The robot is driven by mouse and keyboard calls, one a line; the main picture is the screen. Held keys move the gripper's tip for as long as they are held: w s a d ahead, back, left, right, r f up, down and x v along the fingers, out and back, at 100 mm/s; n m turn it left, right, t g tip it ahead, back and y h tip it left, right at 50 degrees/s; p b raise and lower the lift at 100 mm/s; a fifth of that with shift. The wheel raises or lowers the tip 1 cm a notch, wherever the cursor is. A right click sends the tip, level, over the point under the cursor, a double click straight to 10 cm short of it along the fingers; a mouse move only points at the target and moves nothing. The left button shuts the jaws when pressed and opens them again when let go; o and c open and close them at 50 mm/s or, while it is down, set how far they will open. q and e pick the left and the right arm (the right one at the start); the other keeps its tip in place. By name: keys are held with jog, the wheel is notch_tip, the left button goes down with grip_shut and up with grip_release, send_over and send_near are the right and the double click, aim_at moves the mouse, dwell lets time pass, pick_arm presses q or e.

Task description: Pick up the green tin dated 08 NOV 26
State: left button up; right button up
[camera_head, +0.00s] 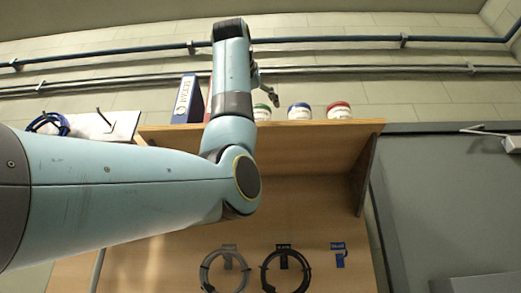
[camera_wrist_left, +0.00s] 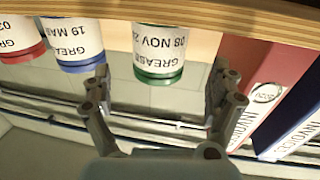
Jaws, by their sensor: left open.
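The green tin (camera_head: 262,112) stands on top of the wooden shelf in the head view, left of a blue tin and a red tin. In the left wrist view, which is upside down, the green tin (camera_wrist_left: 158,50) has a white label reading GREASE and 08 NOV 2, the rest cut off by curvature. My left gripper (camera_head: 268,95) is open, just above and behind the green tin in the head view. In the wrist view its fingers (camera_wrist_left: 160,72) spread to either side of the tin, with visible gaps. I cannot tell how far the tin is from them. My right gripper is not in view.
A blue-lidded tin (camera_wrist_left: 76,45) labelled 19 MAR and a red-lidded tin (camera_wrist_left: 18,40) stand beside it. A red binder (camera_wrist_left: 262,75) and a blue binder (camera_head: 187,100) stand on the other side. The shelf edge (camera_wrist_left: 230,14) is close; pipes (camera_head: 340,70) run along the wall behind.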

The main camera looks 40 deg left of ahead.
aim_at(257, 110)
pick_arm(q)
jog(key=p+x, duration=0.1)
jog(key=x, duration=0.1)
jog(key=p+x, duration=0.2)
jog(key=shift+w+r, duration=0.2)
jog(key=shift+w, duration=0.1)
jog(key=shift+w+a, duration=0.15)
jog(key=shift+w+f, duration=0.1)
jog(key=shift+f, duration=0.05)
jog(key=shift+c, duration=0.8)
jog(key=c, duration=1.1)
jog(key=shift+c, duration=0.9)
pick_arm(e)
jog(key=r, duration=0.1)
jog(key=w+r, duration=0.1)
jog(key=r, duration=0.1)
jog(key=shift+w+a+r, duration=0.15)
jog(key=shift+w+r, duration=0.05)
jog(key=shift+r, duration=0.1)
